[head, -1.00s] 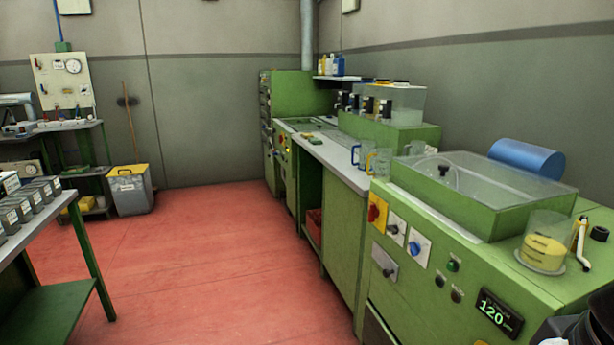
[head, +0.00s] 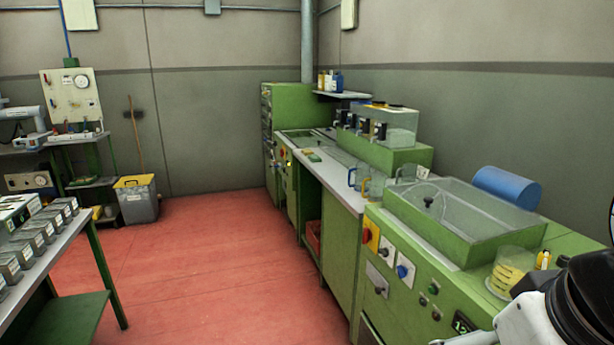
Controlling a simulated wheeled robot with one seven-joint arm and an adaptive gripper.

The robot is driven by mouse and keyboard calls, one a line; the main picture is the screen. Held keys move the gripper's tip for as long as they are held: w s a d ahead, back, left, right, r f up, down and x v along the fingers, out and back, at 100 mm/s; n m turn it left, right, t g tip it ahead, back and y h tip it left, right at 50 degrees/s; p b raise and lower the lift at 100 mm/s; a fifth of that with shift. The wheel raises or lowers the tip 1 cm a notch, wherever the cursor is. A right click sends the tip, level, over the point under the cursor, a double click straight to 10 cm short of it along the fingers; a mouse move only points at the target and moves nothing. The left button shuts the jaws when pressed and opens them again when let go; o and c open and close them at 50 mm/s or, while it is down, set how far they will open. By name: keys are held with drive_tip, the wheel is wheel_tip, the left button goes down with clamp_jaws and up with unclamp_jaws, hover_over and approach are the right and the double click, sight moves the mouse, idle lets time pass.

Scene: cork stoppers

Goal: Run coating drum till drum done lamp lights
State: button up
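The green machine (head: 400,307) at the right has a clear-walled basin (head: 455,212) on top and a control panel on its front. The panel carries a red-and-yellow switch (head: 370,236), a black knob on a white plate (head: 386,253), a blue knob (head: 403,271) and a lever-like knob on a grey plate (head: 378,281). A small green lamp or button (head: 434,288) sits further right and looks unlit. I cannot read which lamp is the drum done lamp. My gripper is not in view; only my arm shows at lower right.
A clear beaker with yellow contents (head: 512,270) and a blue cylinder (head: 507,187) are at the machine's top. Mugs (head: 360,178) stand on the counter. A table with several grey boxes (head: 30,240) is at left. The red floor between is clear.

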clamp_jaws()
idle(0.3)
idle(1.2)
